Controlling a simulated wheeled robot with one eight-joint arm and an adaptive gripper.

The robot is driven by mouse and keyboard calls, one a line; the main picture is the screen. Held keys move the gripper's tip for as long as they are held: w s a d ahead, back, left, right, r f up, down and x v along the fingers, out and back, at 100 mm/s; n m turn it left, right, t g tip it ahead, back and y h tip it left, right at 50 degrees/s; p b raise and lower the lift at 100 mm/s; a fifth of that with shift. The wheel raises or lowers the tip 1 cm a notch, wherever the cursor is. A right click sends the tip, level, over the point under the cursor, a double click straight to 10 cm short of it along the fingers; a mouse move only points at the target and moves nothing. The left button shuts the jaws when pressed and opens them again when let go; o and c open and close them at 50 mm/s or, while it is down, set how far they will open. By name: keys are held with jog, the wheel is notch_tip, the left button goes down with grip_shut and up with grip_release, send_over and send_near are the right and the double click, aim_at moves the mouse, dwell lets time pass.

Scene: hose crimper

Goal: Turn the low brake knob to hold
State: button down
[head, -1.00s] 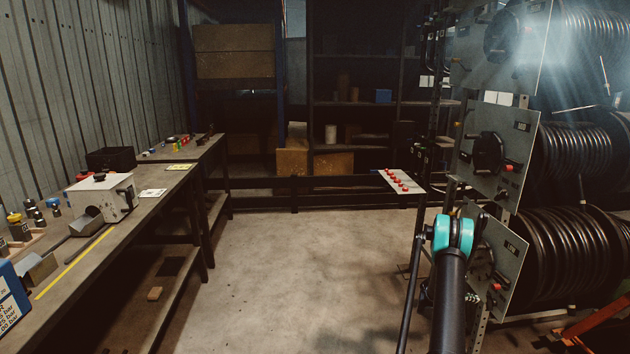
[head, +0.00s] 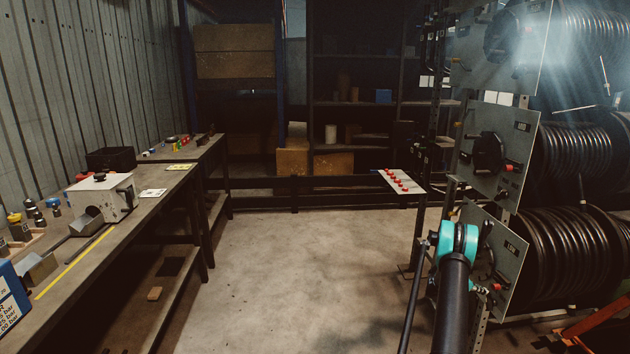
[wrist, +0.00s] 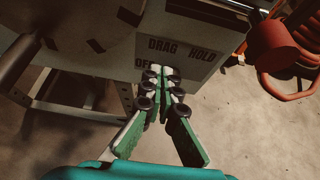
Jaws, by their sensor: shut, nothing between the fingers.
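The low reel's grey panel (head: 512,270), marked LOW, stands at the lower right in the head view, partly behind my arm. In the wrist view its pale plate (wrist: 190,62) shows the words OFF, DRAG and HOLD. My gripper (wrist: 163,72) has green fingers drawn together, with the tips over the plate just below DRAG and nothing seen between them. I cannot tell whether the tips touch anything. The low brake knob cannot be made out; the fingers cover the area among the labels. My gripper is hidden in the head view.
A red cylinder (wrist: 273,48) stands out right of the plate in the wrist view. The mid panel (head: 503,135) with its crank is above the low one. Black hose reels (head: 575,255) stand behind. A workbench (head: 125,220) is left; the floor between is clear.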

aim_at(489, 297)
jog(key=shift+d, duration=0.35)
jog(key=shift+s+f, duration=0.1)
jog(key=shift+f, duration=0.2)
dwell(0.5)
jog(key=shift+s+d+r, duration=0.1)
jog(key=shift+s+r, duration=0.1)
jog(key=shift+s, duration=1.2)
jog(key=shift+s+f, duration=0.1)
jog(key=shift+s, duration=0.2)
jog(key=shift+s+f, duration=0.1)
jog(key=shift+s, duration=0.1)
